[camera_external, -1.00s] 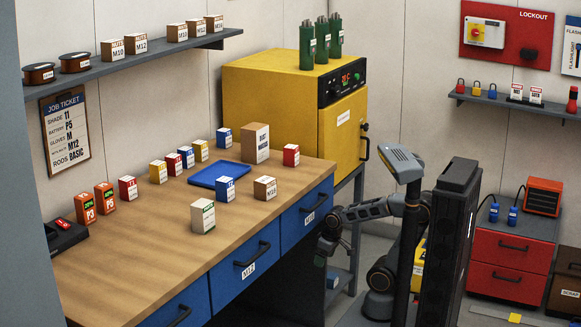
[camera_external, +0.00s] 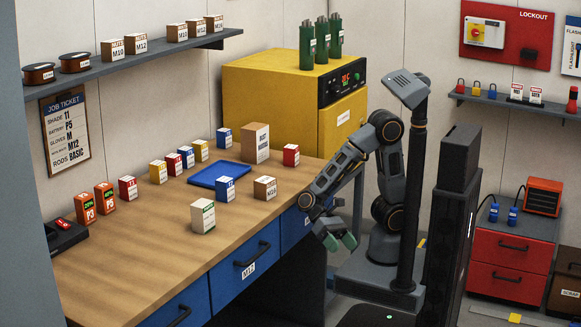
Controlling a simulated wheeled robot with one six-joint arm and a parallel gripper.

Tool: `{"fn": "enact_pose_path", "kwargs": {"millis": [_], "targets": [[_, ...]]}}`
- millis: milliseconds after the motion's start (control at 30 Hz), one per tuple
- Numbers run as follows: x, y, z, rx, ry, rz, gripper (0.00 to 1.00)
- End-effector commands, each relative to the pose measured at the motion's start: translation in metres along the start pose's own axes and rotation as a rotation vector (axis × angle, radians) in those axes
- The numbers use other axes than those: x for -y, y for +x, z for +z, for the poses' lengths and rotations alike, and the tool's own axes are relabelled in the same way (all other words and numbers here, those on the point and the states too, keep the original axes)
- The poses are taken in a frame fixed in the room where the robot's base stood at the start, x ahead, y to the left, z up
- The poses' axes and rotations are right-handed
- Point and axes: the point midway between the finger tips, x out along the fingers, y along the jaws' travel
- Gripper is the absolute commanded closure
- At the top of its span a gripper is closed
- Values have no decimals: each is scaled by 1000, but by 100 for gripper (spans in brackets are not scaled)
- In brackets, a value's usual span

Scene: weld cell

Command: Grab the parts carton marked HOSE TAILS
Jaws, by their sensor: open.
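No label that I can read says HOSE TAILS, so I cannot tell which carton bears it. On the bench stand a tall brown and white carton (camera_external: 255,143), a white carton with a green band (camera_external: 203,216) and a small brown carton (camera_external: 265,188); their print is too small to read surely. Several small brown and white cartons stand on the wall shelf, among them one marked M10 (camera_external: 111,48) and one marked M12 (camera_external: 137,44). My gripper (camera_external: 340,242) is open and empty, pointing down in front of the bench's blue drawers, below the bench top and apart from every carton.
The wooden bench (camera_external: 150,255) has free room at its front left. A blue tray (camera_external: 218,174) lies among small coloured boxes. Orange battery packs (camera_external: 105,197) stand at the left. A yellow oven (camera_external: 270,90) with green cylinders (camera_external: 321,43) on top stands behind the bench.

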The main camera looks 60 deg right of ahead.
Motion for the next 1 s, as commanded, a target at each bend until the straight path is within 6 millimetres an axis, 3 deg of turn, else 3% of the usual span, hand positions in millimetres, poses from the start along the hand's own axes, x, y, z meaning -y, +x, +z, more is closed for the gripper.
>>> {"fn": "enact_pose_path", "kwargs": {"millis": [33,67,200,300,433,600,700,800,1000], "targets": [[33,-24,24,-15,92,-74,22],[51,-34,26,-25,148,-125,22],[129,-95,27,-75,368,-372,22],[175,-144,22,-103,475,-538,22],[219,-206,14,-124,584,-728,22],[253,-271,5,-127,686,-916,22],[263,-293,1,-124,721,-982,22],[271,-301,-4,-121,738,-1014,22],[296,-284,-20,-120,744,-1021,22]]}}
